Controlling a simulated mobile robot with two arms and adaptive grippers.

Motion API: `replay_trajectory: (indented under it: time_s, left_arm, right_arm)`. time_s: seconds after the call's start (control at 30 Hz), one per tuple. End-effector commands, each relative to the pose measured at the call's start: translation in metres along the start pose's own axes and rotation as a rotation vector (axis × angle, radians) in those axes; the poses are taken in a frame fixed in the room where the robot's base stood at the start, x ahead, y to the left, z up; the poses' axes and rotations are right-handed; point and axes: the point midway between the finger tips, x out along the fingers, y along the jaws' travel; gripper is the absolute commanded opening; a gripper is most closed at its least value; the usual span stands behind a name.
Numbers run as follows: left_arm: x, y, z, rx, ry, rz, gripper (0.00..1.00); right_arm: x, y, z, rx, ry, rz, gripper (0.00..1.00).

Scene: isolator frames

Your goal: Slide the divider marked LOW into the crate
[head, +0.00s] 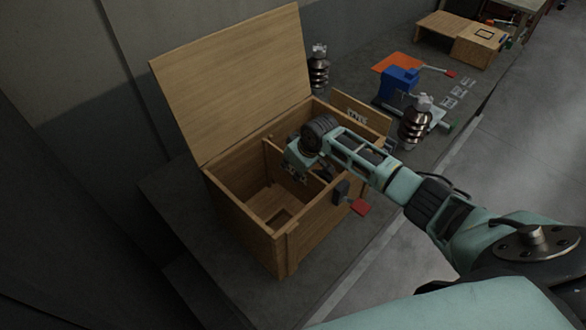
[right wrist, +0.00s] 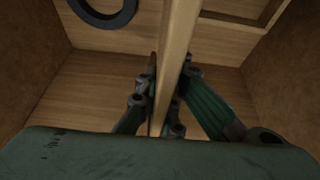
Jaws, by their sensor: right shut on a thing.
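The wooden crate (head: 238,222) stands on the bench with its lid (head: 235,80) open at the back. My right gripper (head: 297,172) reaches down inside it and is shut on the divider (head: 272,160), a thin upright wooden board. In the right wrist view the divider's pale top edge (right wrist: 177,45) runs between the green fingers (right wrist: 165,105), with crate walls on both sides. No LOW marking is legible on it. The gripper hides part of the board, and I cannot tell whether its lower edge touches the floor. My left gripper is not in view.
A dark ring (right wrist: 103,12) lies beside the divider. Another labelled board (head: 357,112) stands at the crate's far right. Ribbed insulators (head: 415,125) and a blue vise-like block (head: 399,82) stand on the bench behind.

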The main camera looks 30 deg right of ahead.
Motion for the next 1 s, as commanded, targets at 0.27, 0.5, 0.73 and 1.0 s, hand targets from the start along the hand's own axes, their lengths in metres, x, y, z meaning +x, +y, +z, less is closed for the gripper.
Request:
replay_trajectory:
  time_s: [0.27, 0.5, 0.73, 1.0]
  left_arm:
    - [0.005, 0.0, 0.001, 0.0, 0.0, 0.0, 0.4]
    - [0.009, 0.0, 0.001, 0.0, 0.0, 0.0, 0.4]
    - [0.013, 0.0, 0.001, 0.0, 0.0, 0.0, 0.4]
    - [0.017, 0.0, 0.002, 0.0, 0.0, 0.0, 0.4]
  right_arm:
    - [0.007, 0.0, 0.002, 0.0, 0.002, 0.0, 0.0]
    - [0.013, 0.0, 0.005, 0.0, 0.001, 0.0, 0.0]
    - [0.018, 0.0, 0.007, 0.001, 0.001, 0.0, 0.0]
    - [0.024, 0.0, 0.01, 0.001, 0.001, 0.0, 0.0]
